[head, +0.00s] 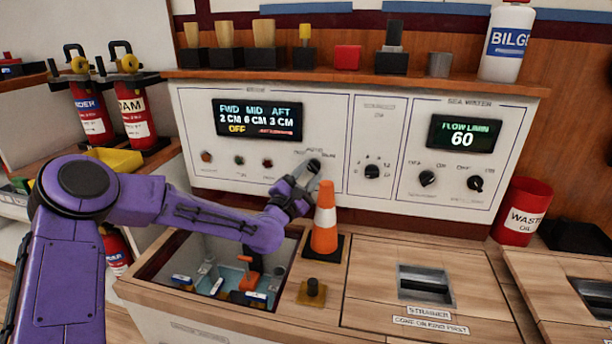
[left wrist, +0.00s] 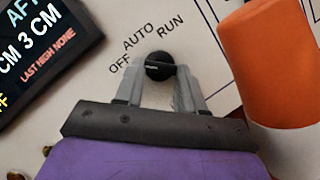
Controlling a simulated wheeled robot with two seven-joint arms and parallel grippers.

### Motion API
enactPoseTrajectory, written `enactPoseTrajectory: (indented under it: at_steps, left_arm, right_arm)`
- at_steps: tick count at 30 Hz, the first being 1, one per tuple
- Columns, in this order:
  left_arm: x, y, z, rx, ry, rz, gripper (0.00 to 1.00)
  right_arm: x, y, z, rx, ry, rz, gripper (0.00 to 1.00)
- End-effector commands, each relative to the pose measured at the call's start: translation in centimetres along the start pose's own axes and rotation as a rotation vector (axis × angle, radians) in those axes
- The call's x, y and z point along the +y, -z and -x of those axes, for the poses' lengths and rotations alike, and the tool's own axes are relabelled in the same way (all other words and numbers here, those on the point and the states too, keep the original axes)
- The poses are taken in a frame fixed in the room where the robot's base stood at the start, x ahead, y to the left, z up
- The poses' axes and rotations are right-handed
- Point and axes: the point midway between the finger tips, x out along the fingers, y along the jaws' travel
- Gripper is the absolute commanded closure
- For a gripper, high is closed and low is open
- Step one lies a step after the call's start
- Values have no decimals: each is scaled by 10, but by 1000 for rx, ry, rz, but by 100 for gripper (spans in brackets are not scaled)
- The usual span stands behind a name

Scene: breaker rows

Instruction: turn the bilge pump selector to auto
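The bilge pump selector is a small black round knob (left wrist: 158,66) on the white panel, with OFF, AUTO and RUN printed around it from left to top right. It also shows in the head view (head: 314,164), near the right end of the bilge section. I cannot tell for certain which mark it points to; the bilge display (head: 258,120) reads OFF. My left gripper (left wrist: 157,80) is at the knob, its two grey fingers apart on either side of it. Firm contact cannot be made out. My right gripper is not in view.
An orange and white cone (head: 325,222) stands close to the right of my left gripper. Below is an open bin (head: 165,258) with loose items. A shelf (head: 350,82) with tools runs above the panel.

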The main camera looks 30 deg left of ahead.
Motion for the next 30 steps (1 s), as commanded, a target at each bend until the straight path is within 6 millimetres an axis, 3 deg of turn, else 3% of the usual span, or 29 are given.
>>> enactPoseTrajectory:
  at_steps: [11,30]
  left_arm:
    - [5,-2,-1,9,25,-78,92]
    - [11,-5,-2,8,222,-542,92]
  right_arm:
    - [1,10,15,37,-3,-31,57]
    - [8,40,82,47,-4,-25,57]
